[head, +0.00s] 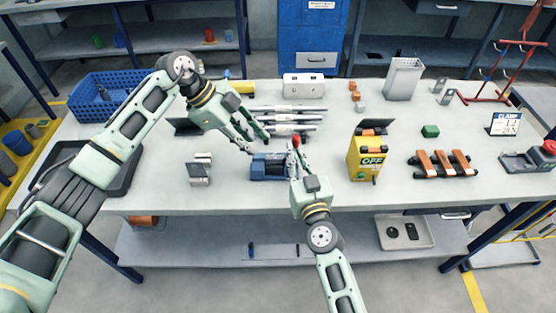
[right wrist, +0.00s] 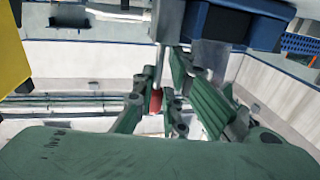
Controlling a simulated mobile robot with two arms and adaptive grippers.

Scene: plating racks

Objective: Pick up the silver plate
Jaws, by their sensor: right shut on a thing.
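I cannot pick out the silver plate with certainty. A small silver piece (head: 199,172) stands on the table left of the blue vise-like block (head: 268,168). In the right wrist view, the blue block (right wrist: 235,22) is at the top, with grey metal below it. My right gripper (head: 296,150) is shut on a red handle (right wrist: 155,100), which sits on a thin silver rod beside the blue block. The red tip also shows in the head view (head: 296,141). My left gripper (head: 256,142) is open and empty above and behind the block, its fingers apart.
Several silver bars (head: 287,112) lie behind the grippers. A yellow box (head: 366,157) marked OFF stands right of my right gripper. A black tray (head: 120,170) and a blue crate (head: 110,90) are at the left. An orange-and-black rack (head: 442,164) is at the right.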

